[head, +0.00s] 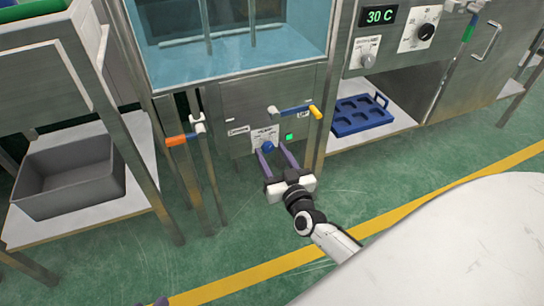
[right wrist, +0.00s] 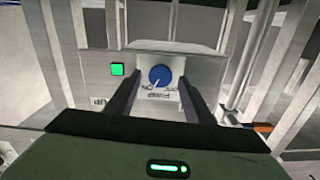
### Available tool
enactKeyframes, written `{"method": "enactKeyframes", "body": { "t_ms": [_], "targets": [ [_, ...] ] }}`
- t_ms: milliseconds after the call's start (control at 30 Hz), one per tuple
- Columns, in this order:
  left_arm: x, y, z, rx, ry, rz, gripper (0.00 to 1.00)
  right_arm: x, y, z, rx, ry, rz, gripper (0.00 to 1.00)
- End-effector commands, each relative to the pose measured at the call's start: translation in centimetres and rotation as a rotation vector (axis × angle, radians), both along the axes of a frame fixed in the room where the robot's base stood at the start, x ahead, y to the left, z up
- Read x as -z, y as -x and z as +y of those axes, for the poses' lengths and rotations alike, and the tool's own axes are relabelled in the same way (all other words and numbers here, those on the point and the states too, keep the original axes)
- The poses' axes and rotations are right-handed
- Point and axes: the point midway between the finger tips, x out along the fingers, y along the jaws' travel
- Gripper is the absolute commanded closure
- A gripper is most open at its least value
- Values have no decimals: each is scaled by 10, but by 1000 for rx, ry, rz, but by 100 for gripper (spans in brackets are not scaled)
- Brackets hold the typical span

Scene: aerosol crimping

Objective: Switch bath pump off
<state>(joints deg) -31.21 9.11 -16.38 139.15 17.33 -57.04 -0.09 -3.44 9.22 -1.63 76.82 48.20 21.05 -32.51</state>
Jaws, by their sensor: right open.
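The bath pump switch is a blue round knob (head: 267,146) on a pale label plate, low on the steel panel under the water bath. It also shows in the right wrist view (right wrist: 160,76), with a white pointer mark toward its lower left. A green lamp (head: 289,137) beside it is lit, as the right wrist view also shows (right wrist: 117,69). My right gripper (head: 277,153) is open, its two purple-grey fingers reaching toward the panel on either side of the knob. I cannot tell whether they touch it. My left gripper is not clearly in view.
A lever with a yellow end (head: 316,112) sticks out just above the knob. An orange-ended lever (head: 176,140) is on pipes to the left. A grey bin (head: 68,175) stands on the left shelf. A blue tray (head: 361,115) lies in the right bay.

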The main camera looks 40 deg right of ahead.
Motion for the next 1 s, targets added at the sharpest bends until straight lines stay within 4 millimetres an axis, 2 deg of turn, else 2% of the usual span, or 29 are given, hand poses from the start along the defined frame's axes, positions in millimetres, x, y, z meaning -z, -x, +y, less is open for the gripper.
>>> {"method": "enactKeyframes", "body": {
  "t_ms": [300, 533, 767, 1000],
  "targets": [
    [-2, 0, 0, 0, 5, -4, 69, 0, -3, -1, 0, 1, 0, 54],
    [-2, 0, 0, 0, 5, -4, 69, 0, -2, -1, 0, 0, 0, 93],
    [-4, 0, 0, 0, 0, -4, 69, -1, -2, -1, 1, 14, 5, 93],
    [-2, 2, 5, 1, -38, 20, 69, -3, -2, 0, 0, 108, 28, 93]
  ]
}}
